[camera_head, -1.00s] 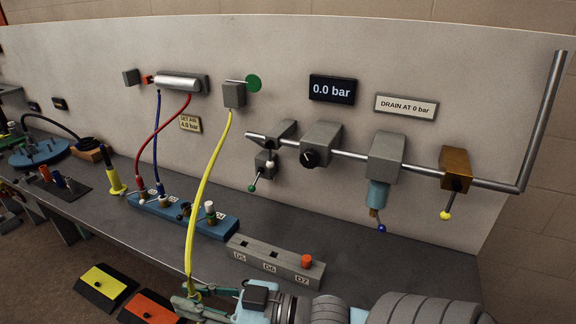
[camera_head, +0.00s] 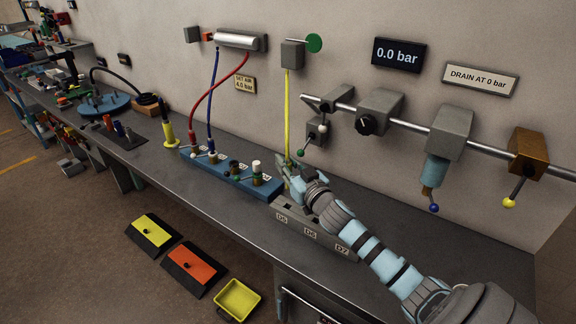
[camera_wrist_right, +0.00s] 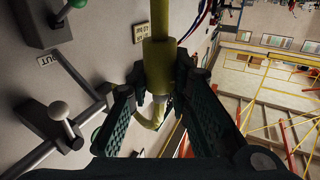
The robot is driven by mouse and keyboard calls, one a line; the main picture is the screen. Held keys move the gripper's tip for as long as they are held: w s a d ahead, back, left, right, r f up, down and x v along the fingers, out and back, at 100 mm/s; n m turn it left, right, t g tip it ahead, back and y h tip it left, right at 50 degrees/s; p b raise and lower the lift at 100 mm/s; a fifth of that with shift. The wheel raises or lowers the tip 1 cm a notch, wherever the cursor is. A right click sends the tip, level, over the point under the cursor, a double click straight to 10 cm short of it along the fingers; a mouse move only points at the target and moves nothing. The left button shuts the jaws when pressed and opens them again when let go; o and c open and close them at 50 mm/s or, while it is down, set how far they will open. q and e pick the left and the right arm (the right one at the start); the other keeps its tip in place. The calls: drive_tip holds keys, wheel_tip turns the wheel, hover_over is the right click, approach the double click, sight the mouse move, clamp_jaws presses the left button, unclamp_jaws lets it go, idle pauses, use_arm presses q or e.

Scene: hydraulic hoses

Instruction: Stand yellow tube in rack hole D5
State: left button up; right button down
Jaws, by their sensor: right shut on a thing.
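The yellow tube (camera_head: 287,110) hangs from a grey wall box (camera_head: 292,55) and runs nearly straight down to my right gripper (camera_head: 287,172). The right gripper is shut on its lower end, just above the back of the bench. In the right wrist view the tube's thick yellow end sleeve (camera_wrist_right: 158,65) sits between my two dark fingers (camera_wrist_right: 155,95). The grey rack (camera_head: 315,238) with labels D5, D6 and D7 lies in front of the gripper and below it. My right arm and hand hide part of its top, so the D5 hole cannot be seen clearly. My left gripper is not in view.
A blue rack (camera_head: 228,172) with red and blue hoses stands left of the grey rack. A wall pipe with valves (camera_head: 380,112) runs to the right of the tube. Yellow and orange pedals (camera_head: 194,267) and a yellow tray (camera_head: 238,299) are on the floor.

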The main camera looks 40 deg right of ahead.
drive_tip(key=shift+f, duration=0.15)
wheel_tip(320, 180, down, 6)
drive_tip(key=b, duration=0.5)
drive_tip(key=shift+r, duration=0.25)
drive_tip(key=shift+f+b, duration=0.1)
drive_tip(key=shift+b, duration=0.25)
idle(0.9)
drive_tip(key=shift+f+b, duration=0.3)
drive_tip(key=shift+f, duration=0.05)
drive_tip(key=shift+f+b, duration=2.45)
drive_tip(key=shift+f, duration=0.15)
drive_tip(key=c, duration=1.4)
unclamp_jaws()
drive_tip(key=shift+s, duration=0.15)
